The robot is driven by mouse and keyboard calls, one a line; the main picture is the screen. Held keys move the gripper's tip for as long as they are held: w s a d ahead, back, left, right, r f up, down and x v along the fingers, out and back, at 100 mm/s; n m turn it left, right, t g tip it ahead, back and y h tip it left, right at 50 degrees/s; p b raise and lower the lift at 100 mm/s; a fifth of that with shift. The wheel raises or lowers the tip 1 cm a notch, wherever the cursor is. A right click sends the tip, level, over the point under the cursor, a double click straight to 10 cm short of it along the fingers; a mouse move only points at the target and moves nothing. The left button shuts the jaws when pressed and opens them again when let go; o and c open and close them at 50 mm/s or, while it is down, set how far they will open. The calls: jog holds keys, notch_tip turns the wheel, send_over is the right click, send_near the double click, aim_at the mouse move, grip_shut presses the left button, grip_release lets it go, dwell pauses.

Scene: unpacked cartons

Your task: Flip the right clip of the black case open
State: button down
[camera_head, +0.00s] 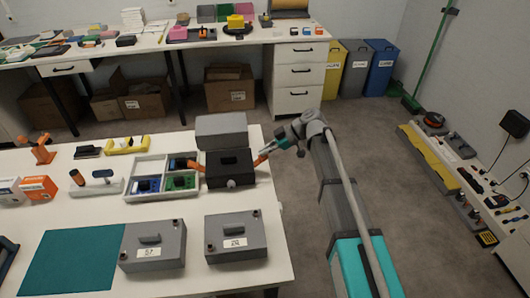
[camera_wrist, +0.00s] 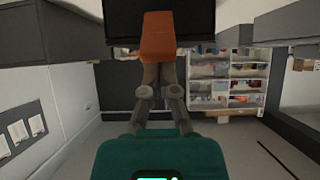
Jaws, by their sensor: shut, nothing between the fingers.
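The black case (camera_head: 230,168) stands near the right edge of the near table, with a dark handle on its top. An orange clip (camera_head: 260,160) sticks out at its right side, and another orange clip (camera_head: 195,165) shows at its left side. My gripper (camera_head: 268,153) is shut beside the right clip, at the table's edge. In the wrist view the right clip (camera_wrist: 157,38) stands in front of the dark case (camera_wrist: 190,18). My closed fingers (camera_wrist: 157,72) end at or just behind its lower edge; I cannot tell if they touch. The clip hides the fingertips.
A grey box (camera_head: 221,130) stands behind the case, and a divided white tray (camera_head: 145,167) is to its left. Two grey labelled cases (camera_head: 236,237) lie in front. Open floor (camera_head: 300,220) lies right of the table.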

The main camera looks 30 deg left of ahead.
jog(key=shift+w+d+r, duration=0.1)
jog(key=shift+d+r, duration=0.05)
dwell(0.4)
jog(key=shift+w+d, duration=0.2)
jog(key=shift+d, duration=0.05)
dwell(0.4)
jog(key=shift+r, duration=0.1)
jog(key=w+d+f+p+v, duration=0.1)
jog(key=p+v, duration=0.3)
jog(key=v, duration=0.5)
jog(key=shift+d+f, duration=0.2)
jog(key=shift+f, duration=0.1)
jog(key=shift+w, duration=0.1)
